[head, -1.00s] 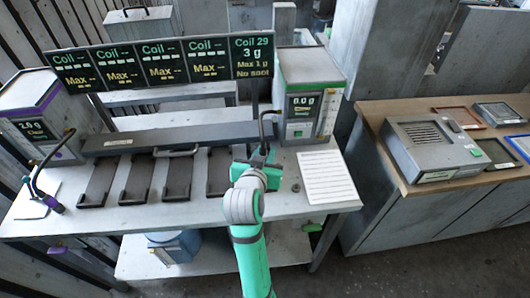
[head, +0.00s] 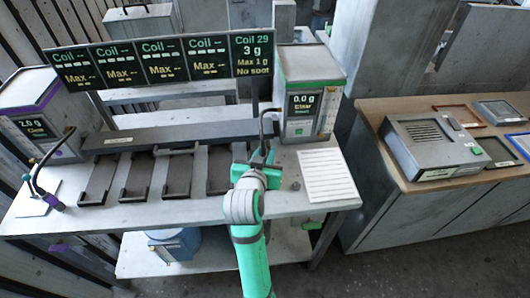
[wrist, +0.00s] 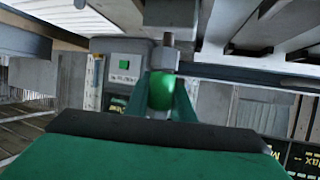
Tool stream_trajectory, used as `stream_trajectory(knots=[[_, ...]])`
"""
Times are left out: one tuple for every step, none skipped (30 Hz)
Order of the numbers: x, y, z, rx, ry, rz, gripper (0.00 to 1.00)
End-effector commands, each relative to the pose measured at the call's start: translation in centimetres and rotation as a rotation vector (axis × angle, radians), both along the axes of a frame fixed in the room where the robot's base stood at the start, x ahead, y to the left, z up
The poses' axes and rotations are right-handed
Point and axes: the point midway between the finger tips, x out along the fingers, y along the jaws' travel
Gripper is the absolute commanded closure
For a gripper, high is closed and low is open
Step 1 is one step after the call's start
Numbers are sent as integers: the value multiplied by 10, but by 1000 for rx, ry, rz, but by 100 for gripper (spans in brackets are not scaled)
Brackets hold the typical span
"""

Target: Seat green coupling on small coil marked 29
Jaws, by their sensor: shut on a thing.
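The green coupling (wrist: 161,91) shows in the wrist view between my gripper's two green fingers (wrist: 162,104), and my gripper is shut on it. A grey metal fitting (wrist: 165,57) is in line with the coupling, right against it in the picture; I cannot tell whether they are joined. A dark block (wrist: 170,12) lies beyond that fitting. In the head view my gripper (head: 259,158) is over the bench in front of the right-hand machine. The small coil is not clearly visible there; my arm covers that spot. The sign panel (head: 252,56) reads Coil 29, 3 g, Max 1 g.
The right-hand machine (head: 308,90) stands just behind my gripper and reads 0.0 g. Dark slots (head: 172,177) line the bench to the left. A white lined sheet (head: 326,176) lies to the right. The left machine (head: 50,115) has a hose with a purple end.

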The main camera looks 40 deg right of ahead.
Motion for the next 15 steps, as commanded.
stream_trajectory(knots=[[0,0,-1,0,0,0,100],[0,0,-2,0,0,0,100],[0,0,-3,0,0,0,100],[0,0,-3,0,0,0,100],[0,0,-4,0,0,0,100],[0,0,-5,0,0,0,100],[0,0,-5,0,0,0,100],[0,0,-6,-1,-1,0,100],[0,0,-7,-1,0,0,100],[0,0,-8,-1,0,0,100],[0,0,-8,-1,0,0,100],[0,0,-9,-1,0,0,100],[0,0,-10,-1,0,0,100],[0,0,-10,-1,1,0,100],[0,0,-11,-1,1,0,100]])
